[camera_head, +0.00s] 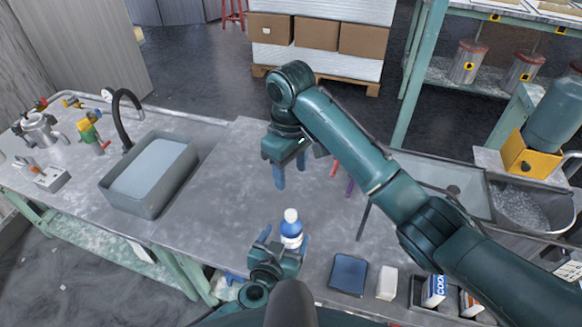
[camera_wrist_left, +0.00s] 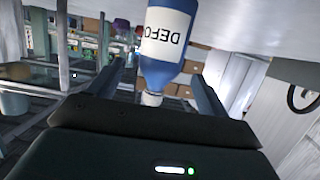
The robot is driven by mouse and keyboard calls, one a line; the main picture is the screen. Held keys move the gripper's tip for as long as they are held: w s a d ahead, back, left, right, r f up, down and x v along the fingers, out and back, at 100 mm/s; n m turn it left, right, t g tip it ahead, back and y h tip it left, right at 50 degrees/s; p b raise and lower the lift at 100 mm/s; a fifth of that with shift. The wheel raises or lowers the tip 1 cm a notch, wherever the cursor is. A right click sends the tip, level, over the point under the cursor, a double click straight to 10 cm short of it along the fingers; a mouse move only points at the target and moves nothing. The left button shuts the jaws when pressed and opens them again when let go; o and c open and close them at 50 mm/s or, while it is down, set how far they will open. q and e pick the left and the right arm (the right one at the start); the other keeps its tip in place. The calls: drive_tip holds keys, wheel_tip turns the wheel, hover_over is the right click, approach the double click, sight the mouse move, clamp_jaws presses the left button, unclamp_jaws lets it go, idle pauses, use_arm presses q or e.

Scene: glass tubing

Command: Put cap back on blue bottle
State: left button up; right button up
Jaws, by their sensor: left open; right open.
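The blue bottle (camera_head: 291,230) with a white label stands upright on the grey bench, in front of my left gripper. Its top is white; I cannot tell whether that is a cap or the bare neck. My left gripper (camera_head: 286,238) is open, with a finger on each side of the bottle. In the left wrist view the bottle (camera_wrist_left: 168,42) appears upside down between the open fingers (camera_wrist_left: 158,72); contact is not clear. My right gripper (camera_head: 291,171) is open and empty above the bench, beyond the bottle. I cannot make out a separate cap.
A dark blue pad (camera_head: 348,273), a white block (camera_head: 387,283) and a tray of small containers (camera_head: 434,290) are at the front right. A red item (camera_head: 334,168) and a purple item (camera_head: 350,187) lie behind my right arm. A sink (camera_head: 150,175) is left; bench between is clear.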

use_arm(q)
drive_tip(key=p+v, duration=0.1)
drive_tip(key=v, duration=0.7)
drive_tip(key=shift+s+p, duration=0.2)
drive_tip(key=shift+p, duration=0.15)
